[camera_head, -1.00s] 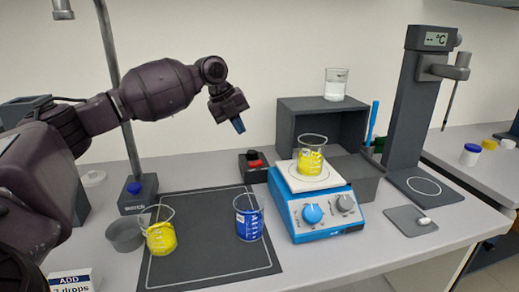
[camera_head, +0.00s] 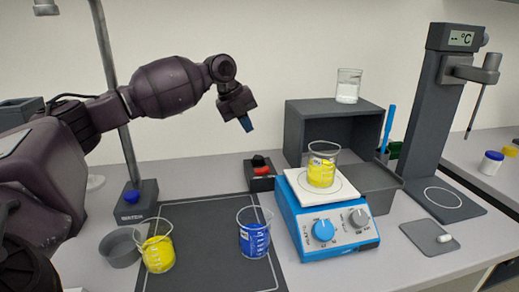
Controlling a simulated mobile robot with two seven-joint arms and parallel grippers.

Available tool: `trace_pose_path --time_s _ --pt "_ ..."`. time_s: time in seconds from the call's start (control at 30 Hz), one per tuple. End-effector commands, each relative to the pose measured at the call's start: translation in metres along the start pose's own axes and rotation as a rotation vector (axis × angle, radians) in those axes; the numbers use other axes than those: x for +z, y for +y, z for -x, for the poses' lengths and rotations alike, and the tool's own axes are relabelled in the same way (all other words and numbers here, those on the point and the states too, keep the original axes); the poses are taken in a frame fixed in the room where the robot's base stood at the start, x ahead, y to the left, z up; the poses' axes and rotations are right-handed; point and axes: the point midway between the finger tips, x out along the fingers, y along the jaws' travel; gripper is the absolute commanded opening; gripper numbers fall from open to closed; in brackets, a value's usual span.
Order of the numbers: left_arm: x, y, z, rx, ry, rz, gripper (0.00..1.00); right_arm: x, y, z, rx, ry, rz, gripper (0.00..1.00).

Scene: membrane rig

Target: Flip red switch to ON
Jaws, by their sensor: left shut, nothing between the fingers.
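The red switch (camera_head: 262,171) sits on a small dark box (camera_head: 261,184) on the bench, behind the dark mat and left of the blue stirrer hotplate. A black part stands at the back of the switch; I cannot read its ON or OFF state. My left gripper (camera_head: 246,124) is shut and empty, pointing down in the air above the switch and a little to its left in the picture, not touching it. My right gripper is not in view.
A blue hotplate (camera_head: 333,249) carries a beaker of yellow liquid (camera_head: 321,172). A stand with a blue knob (camera_head: 132,196) is at left, a grey shelf box (camera_head: 297,130) at right.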

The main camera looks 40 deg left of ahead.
Motion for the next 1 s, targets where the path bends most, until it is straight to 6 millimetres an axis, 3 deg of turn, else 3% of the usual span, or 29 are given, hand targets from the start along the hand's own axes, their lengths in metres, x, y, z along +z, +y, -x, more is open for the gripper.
trace_pose_path --time_s 0.7,1.0 --pt "0.0 0.001 -0.117 0.004 0.003 0.001 0.0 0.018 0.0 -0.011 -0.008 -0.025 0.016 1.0" --pt "-0.001 0.0 -0.137 0.0 0.002 0.0 0.0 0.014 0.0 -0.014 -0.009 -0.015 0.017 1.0"
